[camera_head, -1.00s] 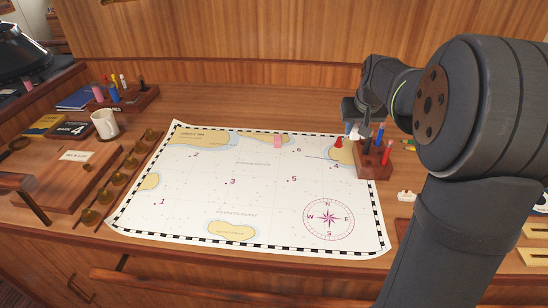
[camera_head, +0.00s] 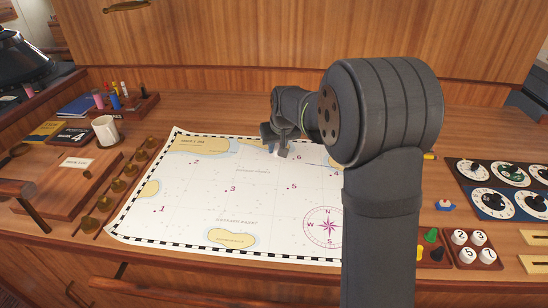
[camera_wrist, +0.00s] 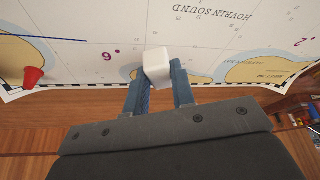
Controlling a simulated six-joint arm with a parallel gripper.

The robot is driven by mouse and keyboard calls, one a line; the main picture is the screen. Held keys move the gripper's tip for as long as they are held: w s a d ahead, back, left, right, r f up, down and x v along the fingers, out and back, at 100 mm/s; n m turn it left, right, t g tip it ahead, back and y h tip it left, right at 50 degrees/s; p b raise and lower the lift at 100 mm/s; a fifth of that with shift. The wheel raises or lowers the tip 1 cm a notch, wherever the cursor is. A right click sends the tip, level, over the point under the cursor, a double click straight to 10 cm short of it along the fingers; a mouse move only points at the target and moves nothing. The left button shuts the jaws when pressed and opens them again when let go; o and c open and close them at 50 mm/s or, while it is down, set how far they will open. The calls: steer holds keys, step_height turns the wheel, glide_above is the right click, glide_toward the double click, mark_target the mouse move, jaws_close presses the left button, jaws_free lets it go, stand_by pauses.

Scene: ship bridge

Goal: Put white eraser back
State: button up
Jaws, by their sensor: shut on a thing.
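The white eraser (camera_wrist: 157,65) is a small pale block held between the two fingers of my gripper (camera_wrist: 160,82) in the wrist view. In the head view, my gripper (camera_head: 280,152) is over the far edge of the chart (camera_head: 265,195), left of the number 6. The eraser can barely be made out there. A tan island printed on the chart lies behind the eraser in the wrist view. I cannot tell how high the eraser is above the chart.
A wooden rack (camera_head: 130,104) with colored items stands at the back left, near a white mug (camera_head: 106,131). A red cone (camera_wrist: 33,77) is on the chart in the wrist view. My arm hides the chart's right side. Dials (camera_head: 503,188) and numbered pieces (camera_head: 475,247) are at the right.

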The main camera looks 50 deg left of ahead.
mark_target(274, 166)
steer(key=shift+s+a+f, duration=0.25)
steer(key=shift+a+f, duration=0.15)
steer(key=shift+a, duration=0.05)
steer(key=shift+f, duration=1.95)
steer(key=shift+f, duration=0.15)
steer(key=o, duration=0.9)
steer(key=v, duration=1.2)
steer(key=shift+d, duration=0.1)
